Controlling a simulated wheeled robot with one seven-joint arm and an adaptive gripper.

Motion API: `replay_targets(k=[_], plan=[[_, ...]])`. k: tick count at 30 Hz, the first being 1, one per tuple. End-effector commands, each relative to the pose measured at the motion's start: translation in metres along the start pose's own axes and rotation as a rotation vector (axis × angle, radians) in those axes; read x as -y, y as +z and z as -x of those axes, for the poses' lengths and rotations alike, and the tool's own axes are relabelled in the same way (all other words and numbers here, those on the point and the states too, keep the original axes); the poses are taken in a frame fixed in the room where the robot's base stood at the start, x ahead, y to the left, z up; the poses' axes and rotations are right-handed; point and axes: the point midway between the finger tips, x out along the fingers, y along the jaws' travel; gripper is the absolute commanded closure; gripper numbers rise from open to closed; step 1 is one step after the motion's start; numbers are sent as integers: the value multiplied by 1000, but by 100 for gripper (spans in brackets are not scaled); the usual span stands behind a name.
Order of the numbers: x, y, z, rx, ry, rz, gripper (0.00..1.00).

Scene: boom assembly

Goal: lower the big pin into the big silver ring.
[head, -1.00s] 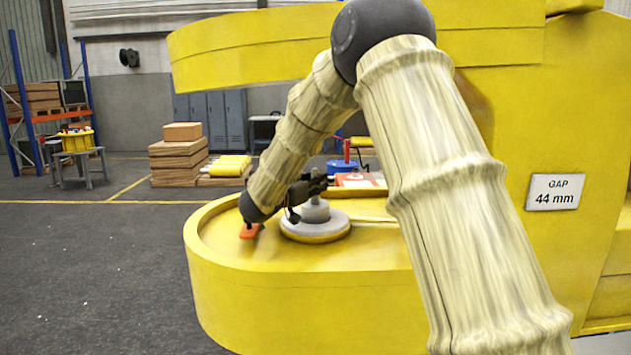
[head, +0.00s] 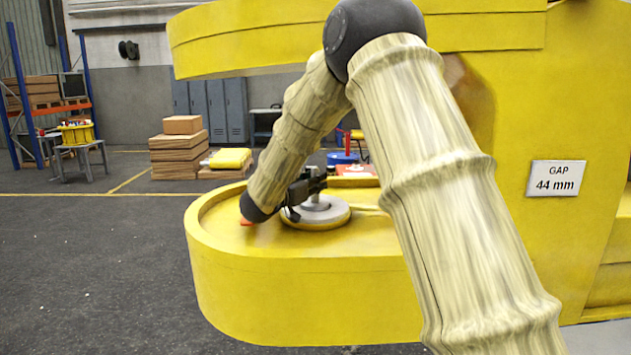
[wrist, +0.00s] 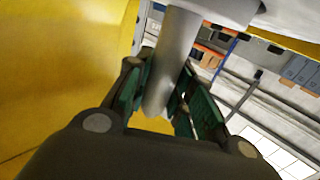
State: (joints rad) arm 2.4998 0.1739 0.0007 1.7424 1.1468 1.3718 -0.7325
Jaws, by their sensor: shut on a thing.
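The big pin is a grey rod, and in the head view its lower part (head: 318,203) stands upright at the middle of the big silver ring (head: 300,222). The ring lies on the rounded lower yellow plate. My gripper (head: 308,187) is shut on the pin just above the ring. In the wrist view the gripper's green-padded fingers (wrist: 162,98) press on both sides of the pin's shaft (wrist: 178,55). A wider pale grey part shows at the top edge there. The inside of the ring is hidden, so how deep the pin sits cannot be told.
The lower yellow plate (head: 270,300) has a raised rim. An upper yellow plate (head: 230,45) overhangs it. A sign (head: 556,178) reads GAP 44 mm.

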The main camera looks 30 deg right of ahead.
Motion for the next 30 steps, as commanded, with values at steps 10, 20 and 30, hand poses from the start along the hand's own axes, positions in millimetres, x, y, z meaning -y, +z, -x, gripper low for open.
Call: replay_targets(k=[10, 20, 30], plan=[[-3, 14, 0, 10, 2, 12, 100], [-2, 8, -1, 5, 2, 5, 51], [-1, 6, 4, 2, 1, 2, 51]])
